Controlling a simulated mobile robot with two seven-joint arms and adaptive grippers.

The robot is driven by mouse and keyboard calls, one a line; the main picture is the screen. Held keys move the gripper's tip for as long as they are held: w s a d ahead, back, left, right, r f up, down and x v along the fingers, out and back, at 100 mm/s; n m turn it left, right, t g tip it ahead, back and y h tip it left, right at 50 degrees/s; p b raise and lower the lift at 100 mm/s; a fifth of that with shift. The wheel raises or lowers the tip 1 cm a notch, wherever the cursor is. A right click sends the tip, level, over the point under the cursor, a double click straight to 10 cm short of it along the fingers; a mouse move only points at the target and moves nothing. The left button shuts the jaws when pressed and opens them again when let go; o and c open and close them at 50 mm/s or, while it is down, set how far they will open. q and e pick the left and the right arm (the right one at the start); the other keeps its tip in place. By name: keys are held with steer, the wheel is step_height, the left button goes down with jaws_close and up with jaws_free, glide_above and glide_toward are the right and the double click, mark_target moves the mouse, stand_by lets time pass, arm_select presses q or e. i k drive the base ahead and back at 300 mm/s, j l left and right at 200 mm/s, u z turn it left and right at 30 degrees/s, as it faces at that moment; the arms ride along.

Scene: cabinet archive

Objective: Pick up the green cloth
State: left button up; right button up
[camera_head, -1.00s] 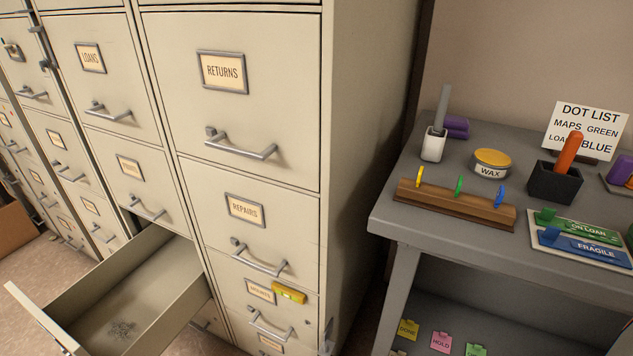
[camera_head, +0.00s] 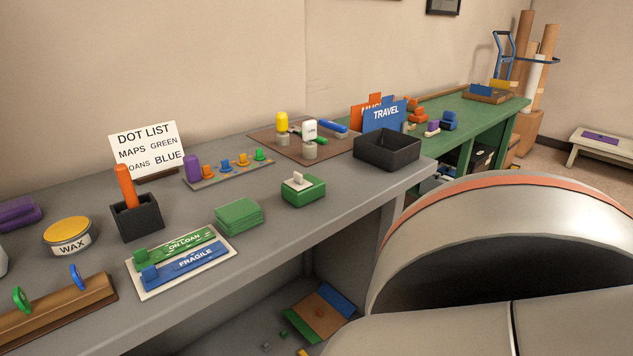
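The green cloth (camera_head: 238,216) lies folded in a small flat stack on the grey desk (camera_head: 334,221). It sits just behind and right of the tray with the ON LOAN and FRAGILE strips (camera_head: 182,262). A green box with a white knob on top (camera_head: 303,189) stands to its right, a little apart. Neither of my grippers is in view. A large pale curved part with an orange band, which seems to be my own arm, fills the lower right.
A wax tin (camera_head: 68,236), a black holder with an orange stick (camera_head: 137,218) and a row of small coloured pieces (camera_head: 230,170) stand around the cloth. A black bin (camera_head: 388,150) is farther right. Bare desk lies in front of the cloth.

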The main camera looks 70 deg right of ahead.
mark_target(235, 218)
steer(key=z, duration=1.35)
